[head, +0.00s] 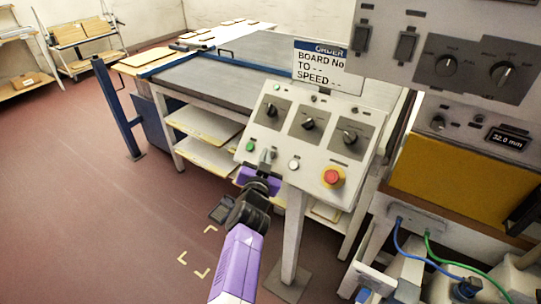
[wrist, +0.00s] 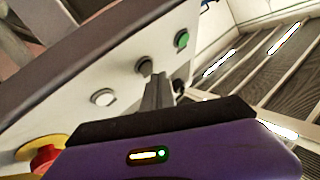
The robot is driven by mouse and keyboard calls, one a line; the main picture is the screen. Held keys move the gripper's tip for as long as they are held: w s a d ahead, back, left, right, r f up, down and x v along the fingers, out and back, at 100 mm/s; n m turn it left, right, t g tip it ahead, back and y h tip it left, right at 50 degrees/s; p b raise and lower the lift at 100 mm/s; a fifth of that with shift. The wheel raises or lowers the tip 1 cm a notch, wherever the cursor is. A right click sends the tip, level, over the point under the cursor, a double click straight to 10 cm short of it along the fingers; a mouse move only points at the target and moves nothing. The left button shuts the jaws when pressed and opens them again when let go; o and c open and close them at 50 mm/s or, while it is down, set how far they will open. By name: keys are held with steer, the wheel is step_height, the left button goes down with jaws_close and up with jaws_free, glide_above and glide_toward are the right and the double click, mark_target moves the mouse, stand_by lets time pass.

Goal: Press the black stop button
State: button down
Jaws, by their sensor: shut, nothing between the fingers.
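The control panel (head: 268,128) is a tilted pale box on a post. Its lower row has a green button (head: 250,146), a white button (head: 294,165) and a red mushroom button on yellow (head: 332,177). In the wrist view the black button (wrist: 143,65) sits between the green button (wrist: 181,39) and the white button (wrist: 103,97). My gripper (head: 265,158) is shut and empty, its fingertips at the panel's lower row, right by the black button. In the head view the fingers largely cover that button. I cannot tell whether they touch it.
Three black rotary knobs (head: 308,124) sit above the button row. An order sign (head: 320,64) stands behind the panel. A larger grey control box (head: 450,50) hangs at the upper right, above a yellow panel (head: 435,180). Open red floor lies to the left.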

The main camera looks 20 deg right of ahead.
steer(key=shift+w+d+f+b, duration=0.25)
steer(key=shift+f+b, duration=0.1)
steer(key=shift+b, duration=0.2)
steer(key=shift+w+d+f+b, duration=0.1)
steer(key=shift+d+f+b, duration=0.15)
steer(key=shift+b, duration=0.2)
stand_by(0.7)
steer(key=shift+a+r, duration=0.15)
steer(key=shift+s+a+r+p, duration=0.35)
steer(key=shift+r+p, duration=0.1)
steer(key=shift+p, duration=0.1)
steer(key=s+a+r+p, duration=0.2)
steer(key=r+p, duration=0.1)
steer(key=shift+a+r, duration=0.25)
steer(key=shift+a, duration=0.15)
stand_by(0.4)
